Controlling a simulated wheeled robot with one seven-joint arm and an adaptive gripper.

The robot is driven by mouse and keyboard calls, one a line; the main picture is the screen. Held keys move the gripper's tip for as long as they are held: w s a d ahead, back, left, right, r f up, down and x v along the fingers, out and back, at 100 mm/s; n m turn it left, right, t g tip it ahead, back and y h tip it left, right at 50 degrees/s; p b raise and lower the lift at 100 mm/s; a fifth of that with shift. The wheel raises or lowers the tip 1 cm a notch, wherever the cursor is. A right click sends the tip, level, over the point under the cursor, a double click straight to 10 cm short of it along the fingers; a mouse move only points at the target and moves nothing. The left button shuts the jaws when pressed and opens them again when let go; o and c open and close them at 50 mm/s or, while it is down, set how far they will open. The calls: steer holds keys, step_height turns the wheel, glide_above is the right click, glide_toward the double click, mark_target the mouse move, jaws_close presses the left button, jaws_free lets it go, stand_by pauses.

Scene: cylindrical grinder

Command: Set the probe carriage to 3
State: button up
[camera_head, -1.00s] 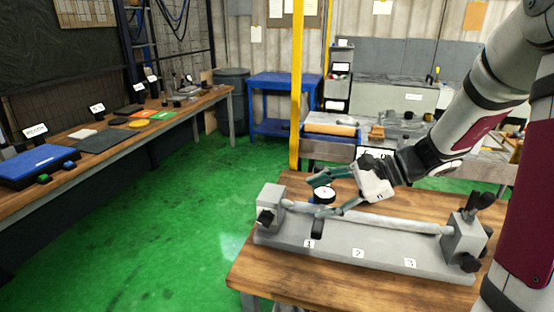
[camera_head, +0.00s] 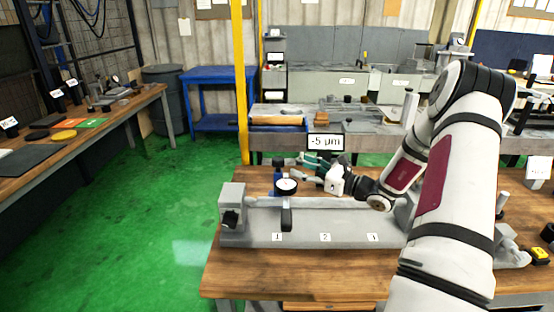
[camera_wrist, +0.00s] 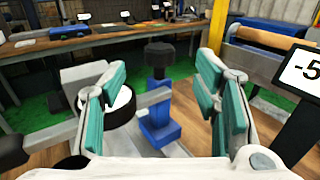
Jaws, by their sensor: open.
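The probe carriage (camera_head: 287,218) stands at the left of the grey bench rail (camera_head: 345,240), near the label 1 (camera_head: 278,237). Labels 2 (camera_head: 325,237) and 3 (camera_head: 373,238) lie farther right. Its round white dial (camera_head: 286,186) faces forward. In the wrist view the carriage shows as a blue post (camera_wrist: 160,128) with a black knob (camera_wrist: 160,54). My gripper (camera_head: 304,161) is open behind and right of the dial. In the wrist view its green-padded fingers (camera_wrist: 163,100) spread to either side of the blue post. The left finger partly hides the dial; contact is unclear.
A "-5 µm" display (camera_head: 325,142) stands behind the fixture. A grey end block (camera_head: 231,205) closes the rail's left end; my arm hides its right end. Wooden table (camera_head: 225,270) shows in front. A yellow post (camera_head: 241,80) rises behind.

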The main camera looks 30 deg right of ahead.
mark_target(278, 158)
steer(key=x, duration=1)
steer(key=shift+s, duration=0.1)
